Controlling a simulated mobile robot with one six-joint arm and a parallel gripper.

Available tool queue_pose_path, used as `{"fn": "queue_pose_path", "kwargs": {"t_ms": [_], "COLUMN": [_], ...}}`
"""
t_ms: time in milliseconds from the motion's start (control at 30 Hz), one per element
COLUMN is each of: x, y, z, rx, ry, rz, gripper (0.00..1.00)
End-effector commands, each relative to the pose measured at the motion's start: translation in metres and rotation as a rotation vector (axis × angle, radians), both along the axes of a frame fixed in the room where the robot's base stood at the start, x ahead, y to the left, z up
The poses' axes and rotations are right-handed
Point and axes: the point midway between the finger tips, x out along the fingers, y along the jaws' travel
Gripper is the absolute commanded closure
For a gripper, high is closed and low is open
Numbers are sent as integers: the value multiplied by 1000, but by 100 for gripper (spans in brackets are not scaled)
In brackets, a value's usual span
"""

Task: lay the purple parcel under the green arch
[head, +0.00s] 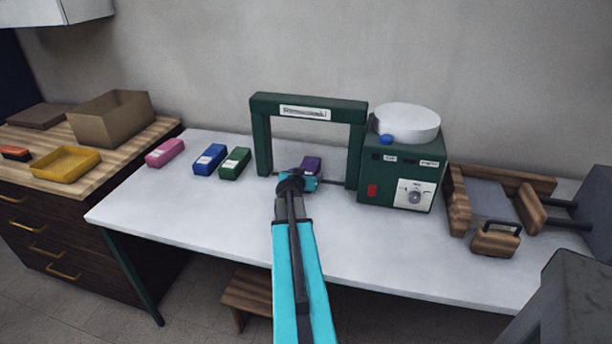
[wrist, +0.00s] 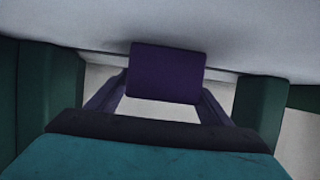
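The green arch (head: 308,103) stands on the white table, with a label on its crossbar. The purple parcel (head: 312,163) is in the arch's opening, between the two posts. My gripper (head: 303,178) reaches in from the front at the opening. In the wrist view the parcel (wrist: 167,72) sits between my fingertips (wrist: 162,88), which meet its two sides, so the gripper is shut on it. The green posts of the arch (wrist: 258,108) flank the fingers left and right. I cannot tell whether the parcel touches the table.
Green (head: 235,163), blue (head: 210,159) and pink (head: 165,153) parcels lie left of the arch. A green machine with a white round top (head: 402,165) stands close against its right. Wooden frame pieces (head: 496,238) lie at right. The table's front (head: 200,215) is clear.

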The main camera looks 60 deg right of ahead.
Motion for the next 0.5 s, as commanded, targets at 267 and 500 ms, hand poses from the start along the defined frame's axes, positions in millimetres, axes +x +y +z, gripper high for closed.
{"fn": "queue_pose_path", "kwargs": {"t_ms": [267,500], "x": [0,-2], "y": [0,6], "z": [1,4], "rx": [0,0], "ry": [0,0], "rz": [0,0], "gripper": [27,27]}}
